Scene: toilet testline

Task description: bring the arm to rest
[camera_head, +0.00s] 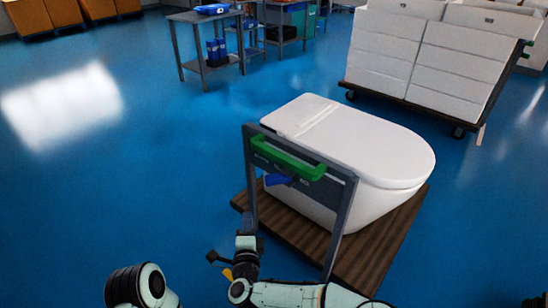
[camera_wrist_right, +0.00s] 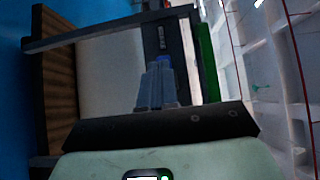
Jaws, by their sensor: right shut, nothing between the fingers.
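My right arm comes in along the bottom of the head view. Its dark gripper (camera_head: 247,242) is in front of the grey stand, near the stand's left leg. In the wrist view the right gripper's fingers (camera_wrist_right: 160,84) are together and empty, pointing toward the stand's dark crossbar (camera_wrist_right: 161,35). I cannot tell how wide the gap to the stand is. A link of my left arm (camera_head: 140,286) shows at the lower left of the head view; its gripper is out of frame.
The grey stand (camera_head: 342,215) with a green handle (camera_head: 285,158) and a blue part (camera_head: 280,180) stands before a white toilet (camera_head: 370,145) on a brown slatted pallet (camera_head: 375,258). A cart of white boxes (camera_head: 430,60) is behind. Blue floor at left is clear.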

